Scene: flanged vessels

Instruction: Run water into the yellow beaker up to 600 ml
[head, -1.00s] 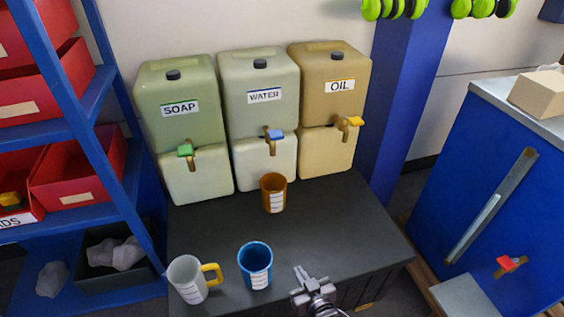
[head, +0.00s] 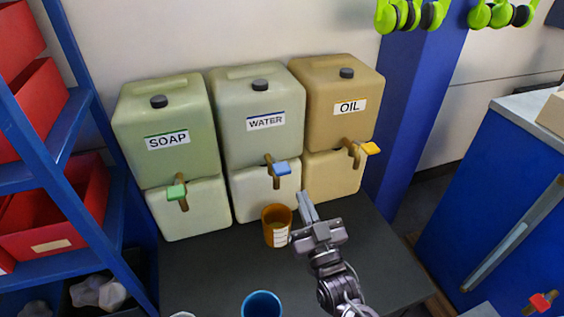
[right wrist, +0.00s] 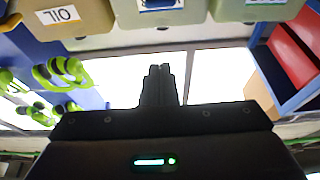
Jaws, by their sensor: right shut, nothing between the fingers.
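An amber-yellow beaker (head: 268,230) with a white scale label stands upright on the dark bench, below the tap of the WATER container (head: 255,125). Its fill level cannot be read. The water tap has a blue handle (head: 281,168) beside its brown spout. My right gripper (head: 306,204) is shut and empty, pointing toward the containers, just right of the beaker and below the blue handle. Its closed fingers (right wrist: 163,85) also show in the right wrist view. My left gripper is out of view.
The SOAP container (head: 165,140) with a green handle is left, the OIL container (head: 335,100) with a yellow handle right. A blue beaker (head: 262,304) stands at the bottom edge. A blue shelf (head: 100,215) bounds the left.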

